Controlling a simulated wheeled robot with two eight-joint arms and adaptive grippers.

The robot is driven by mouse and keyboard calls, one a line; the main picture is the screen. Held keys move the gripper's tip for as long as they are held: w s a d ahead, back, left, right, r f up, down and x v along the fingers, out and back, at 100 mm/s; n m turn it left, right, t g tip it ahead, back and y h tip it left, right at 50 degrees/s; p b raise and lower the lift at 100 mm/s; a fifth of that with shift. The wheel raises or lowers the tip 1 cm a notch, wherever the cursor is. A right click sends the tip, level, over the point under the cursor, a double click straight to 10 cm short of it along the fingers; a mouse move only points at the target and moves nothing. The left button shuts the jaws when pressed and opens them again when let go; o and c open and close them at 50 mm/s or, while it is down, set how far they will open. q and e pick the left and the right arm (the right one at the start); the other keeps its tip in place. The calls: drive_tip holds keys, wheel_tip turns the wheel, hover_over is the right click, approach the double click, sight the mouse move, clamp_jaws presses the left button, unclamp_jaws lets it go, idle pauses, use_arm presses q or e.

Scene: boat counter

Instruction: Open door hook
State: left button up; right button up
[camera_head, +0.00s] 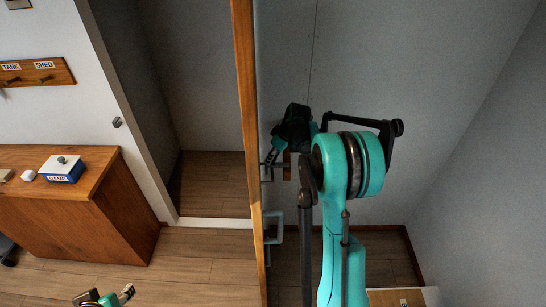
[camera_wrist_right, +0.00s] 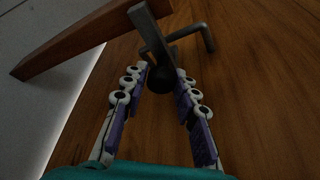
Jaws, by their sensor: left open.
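The wooden door (camera_head: 247,120) shows nearly edge-on in the head view. Dark metal hardware (camera_head: 267,170) sits on its right side. In the right wrist view, a flat metal bar (camera_wrist_right: 152,35) ends near a dark rounded knob (camera_wrist_right: 159,79). A bent metal rod (camera_wrist_right: 205,38) is just beyond. My right gripper (camera_wrist_right: 162,76) has its purple-padded fingers on either side of the knob; whether they touch it is unclear. The right gripper also shows in the head view (camera_head: 279,158), beside the door. My left gripper (camera_head: 108,297) is open and empty at the bottom left, partly cut off.
A door handle (camera_head: 274,228) sticks out below the hardware. A wooden cabinet (camera_head: 80,220) with a blue-and-white box (camera_head: 63,169) stands at left, below a peg rack (camera_head: 35,73). A grey wall (camera_head: 440,130) is at right. Floor (camera_head: 200,270) between cabinet and door is clear.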

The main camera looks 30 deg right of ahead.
sight(282, 164)
clamp_jaws()
drive_tip(key=t+y+b, duration=0.1)
drive_tip(key=s+d+r+t+y+b, duration=0.1)
drive_tip(key=shift+d+r+y, duration=0.1)
drive_tip(key=shift+d+y, duration=0.2)
drive_tip(key=shift+s+d+r+m+t+y+b, duration=0.2)
drive_tip(key=shift+d+t+y+b, duration=0.15)
drive_tip(key=shift+y+b, duration=0.2)
drive_tip(key=shift+s+d+r+m+t+y+b, duration=0.15)
drive_tip(key=shift+d+t+y+b, duration=0.25)
drive_tip(key=shift+b, duration=0.25)
drive_tip(key=shift+s+d+r+m+t+y+b, duration=0.15)
drive_tip(key=shift+s+d+t+y+b, duration=0.3)
drive_tip(key=shift+d+t+y+b, duration=0.75)
drive_tip(key=shift+s+d+m+t+y+b, duration=0.25)
drive_tip(key=shift+s+t+y+b, duration=0.5)
drive_tip(key=shift+b, duration=1.05)
drive_tip(key=shift+s+d+r+m+t+y+b, duration=0.1)
drive_tip(key=shift+s+d+m+t+y+b, duration=0.15)
drive_tip(key=shift+d+t+y+b, duration=0.8)
drive_tip(key=shift+a+g+y+b, duration=0.25)
drive_tip(key=shift+a+g+b, duration=0.15)
drive_tip(key=shift+b, duration=0.1)
